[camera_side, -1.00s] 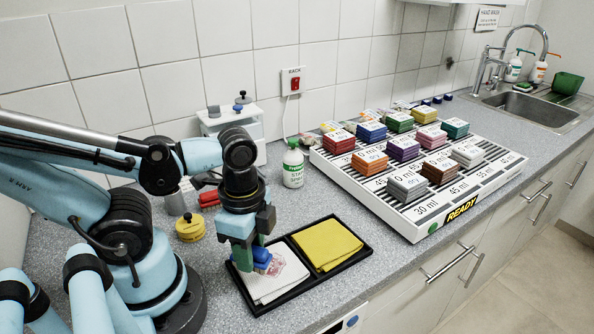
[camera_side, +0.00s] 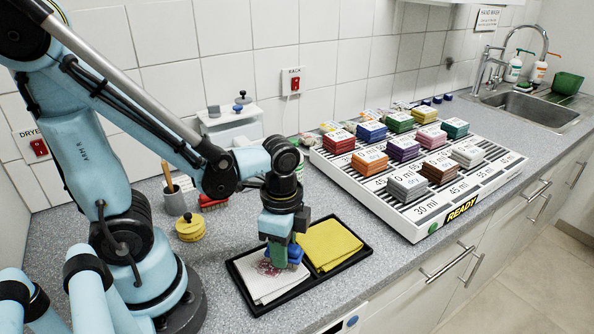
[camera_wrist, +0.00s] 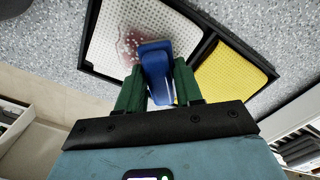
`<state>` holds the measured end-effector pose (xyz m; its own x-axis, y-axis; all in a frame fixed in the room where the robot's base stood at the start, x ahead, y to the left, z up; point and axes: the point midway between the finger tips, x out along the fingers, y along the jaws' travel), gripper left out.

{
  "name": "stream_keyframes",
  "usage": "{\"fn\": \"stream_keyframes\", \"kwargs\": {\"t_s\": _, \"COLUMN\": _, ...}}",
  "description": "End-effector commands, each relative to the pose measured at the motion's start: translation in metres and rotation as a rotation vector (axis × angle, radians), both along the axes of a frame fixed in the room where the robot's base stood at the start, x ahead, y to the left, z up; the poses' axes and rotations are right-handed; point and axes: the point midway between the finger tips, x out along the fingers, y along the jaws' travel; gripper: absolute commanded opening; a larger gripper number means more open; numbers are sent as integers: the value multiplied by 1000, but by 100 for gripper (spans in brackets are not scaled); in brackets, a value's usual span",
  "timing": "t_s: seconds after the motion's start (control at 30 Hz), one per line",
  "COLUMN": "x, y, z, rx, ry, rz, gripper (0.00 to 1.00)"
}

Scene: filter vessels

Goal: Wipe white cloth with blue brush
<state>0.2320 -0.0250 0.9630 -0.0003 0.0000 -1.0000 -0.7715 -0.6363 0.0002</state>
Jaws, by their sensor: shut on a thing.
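My gripper (camera_side: 277,248) is shut on the blue brush (camera_side: 294,254). In the wrist view the brush (camera_wrist: 156,72) sits between the green fingers of my gripper (camera_wrist: 158,88). The white cloth (camera_side: 262,285) lies in the left compartment of a black tray (camera_side: 290,294). The brush is over the right part of this cloth, close to the divider; I cannot tell whether it touches. A reddish stain on the white cloth (camera_wrist: 108,30) shows beside the brush, which hides part of it. A yellow cloth (camera_side: 330,243) lies folded in the right compartment.
A striped rack (camera_side: 398,222) with several coloured blocks stands right of the tray. A yellow lidded pot (camera_side: 190,229), a cup with a brush in it (camera_side: 176,202) and a red brush (camera_side: 212,201) stand behind my gripper. The counter in front of the rack is narrow.

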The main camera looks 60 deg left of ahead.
Motion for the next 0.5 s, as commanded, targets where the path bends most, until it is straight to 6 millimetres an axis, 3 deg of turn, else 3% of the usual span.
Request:
{"fn": "stream_keyframes", "kwargs": {"t_s": 0.1, "x": 10, "y": 0, "z": 0, "rx": 0, "ry": -1, "rz": 0, "gripper": 7}}
{"fn": "stream_keyframes", "kwargs": {"t_s": 0.5, "x": -25, "y": 0, "z": 0, "rx": -1, "ry": -1, "rz": -2, "gripper": 7}}
